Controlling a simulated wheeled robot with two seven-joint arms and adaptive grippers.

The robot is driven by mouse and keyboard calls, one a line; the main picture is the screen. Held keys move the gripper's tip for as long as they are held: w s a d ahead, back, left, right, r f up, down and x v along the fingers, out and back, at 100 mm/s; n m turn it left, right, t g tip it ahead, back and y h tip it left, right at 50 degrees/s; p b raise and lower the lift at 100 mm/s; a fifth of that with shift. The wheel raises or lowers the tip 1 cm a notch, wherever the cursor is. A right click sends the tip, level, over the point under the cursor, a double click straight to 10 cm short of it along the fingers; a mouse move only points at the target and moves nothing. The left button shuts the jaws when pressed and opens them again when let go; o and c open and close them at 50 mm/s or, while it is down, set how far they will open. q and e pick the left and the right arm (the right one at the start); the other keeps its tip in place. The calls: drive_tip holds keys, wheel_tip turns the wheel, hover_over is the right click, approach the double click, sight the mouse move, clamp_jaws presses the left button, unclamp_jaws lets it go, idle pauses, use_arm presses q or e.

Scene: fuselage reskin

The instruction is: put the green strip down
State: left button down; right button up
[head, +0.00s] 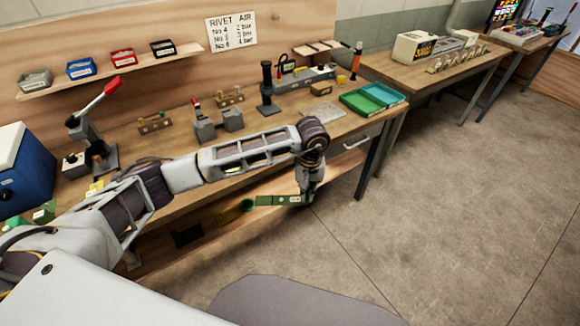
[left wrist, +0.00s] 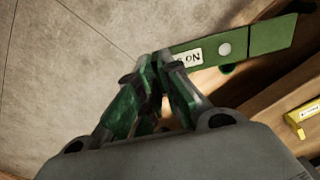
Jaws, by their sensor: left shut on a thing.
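My left gripper (head: 307,199) is in front of the workbench's front edge, below the bench top and over the floor side. It is shut on one end of a green strip (head: 275,200). In the left wrist view the gripper (left wrist: 160,70) pinches the green strip (left wrist: 232,43), which reaches out to the upper right. The strip carries a white label with partly hidden lettering and a pale round spot. The fingers hide the strip's near end. My right gripper is in neither view.
The workbench (head: 338,115) bears a green and teal tray (head: 372,98), a lever press (head: 92,135) and several small fixtures. A lower shelf (head: 185,262) shows under it. A second table (head: 432,78) stands at the back right. The concrete floor (head: 460,200) at right is clear.

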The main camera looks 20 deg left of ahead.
use_arm(q)
drive_tip(key=s+a+f+m, duration=0.1)
drive_tip(key=s+f+m, duration=0.3)
drive_tip(key=f, duration=0.8)
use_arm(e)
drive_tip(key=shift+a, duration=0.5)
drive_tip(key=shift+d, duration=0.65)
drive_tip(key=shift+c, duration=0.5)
use_arm(q)
drive_tip(key=s+a+f, duration=0.2)
drive_tip(key=a+f, duration=0.4)
drive_tip(key=a, duration=0.5)
drive_tip(key=shift+s, duration=0.3)
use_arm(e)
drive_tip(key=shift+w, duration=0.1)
